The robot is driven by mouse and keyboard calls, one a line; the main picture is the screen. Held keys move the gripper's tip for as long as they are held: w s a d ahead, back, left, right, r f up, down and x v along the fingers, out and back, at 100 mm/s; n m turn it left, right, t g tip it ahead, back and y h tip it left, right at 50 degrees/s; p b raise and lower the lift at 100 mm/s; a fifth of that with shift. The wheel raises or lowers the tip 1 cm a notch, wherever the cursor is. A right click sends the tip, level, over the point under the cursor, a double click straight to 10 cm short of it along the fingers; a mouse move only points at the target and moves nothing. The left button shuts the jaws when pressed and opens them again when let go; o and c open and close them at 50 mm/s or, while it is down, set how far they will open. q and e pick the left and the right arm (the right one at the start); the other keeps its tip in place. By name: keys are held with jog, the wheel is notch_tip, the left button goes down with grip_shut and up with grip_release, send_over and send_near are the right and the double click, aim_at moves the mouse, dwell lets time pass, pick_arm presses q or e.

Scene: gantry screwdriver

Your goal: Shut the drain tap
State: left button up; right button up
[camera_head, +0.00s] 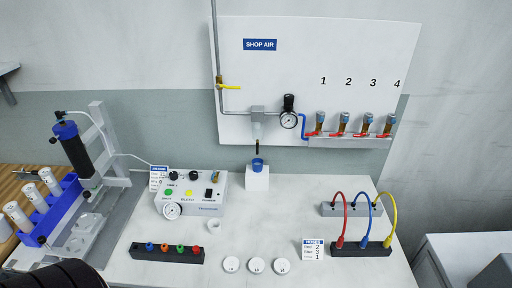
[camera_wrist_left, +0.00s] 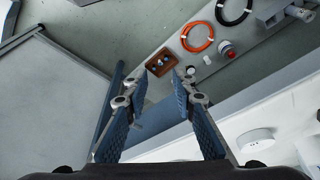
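In the head view, a grey filter unit (camera_head: 257,115) hangs on the white shop-air panel, in line with the grey pipe. Under it is a thin dark fitting (camera_head: 257,147), which looks like the drain tap; it is too small to tell whether it is open. A blue cup (camera_head: 258,164) stands below it on a white block (camera_head: 257,180). My left gripper (camera_wrist_left: 160,84) shows in the left wrist view, open and empty, with its fingers apart. It is not seen in the head view and is away from the filter. My right gripper is not seen.
A yellow-handled valve (camera_head: 229,87) is on the pipe, left of a gauge (camera_head: 288,120) and several red-levered valves. The bench holds a control box (camera_head: 191,194), a socket strip (camera_head: 167,253), white discs and coloured hoses (camera_head: 362,220). Bare bench (camera_head: 290,220) lies in the middle.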

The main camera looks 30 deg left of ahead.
pick_arm(q)
jog(key=w+a+r+n+t+y, duration=0.1)
jog(key=w+a+r+t, duration=0.1)
jog(key=w+a+r, duration=0.1)
jog(key=w+a+r+n+t+y, duration=0.1)
jog(key=w+a+r, duration=0.3)
jog(key=w, duration=0.3)
jog(key=w+a+r+n+t+y, duration=0.2)
jog(key=w+a+r, duration=0.2)
jog(key=w+a, duration=0.1)
jog(key=shift+w+r+t+p, duration=0.15)
jog(key=shift+w+t+p, duration=0.15)
jog(key=shift+w+p, duration=0.05)
jog(key=w+a+r+n+t+y, duration=0.2)
jog(key=w+a+r+t, duration=0.1)
jog(key=w+a+r, duration=0.3)
jog(key=t, duration=0.5)
send_near(257, 148)
jog(key=x, duration=0.8)
jog(key=shift+p, duration=0.4)
grip_shut()
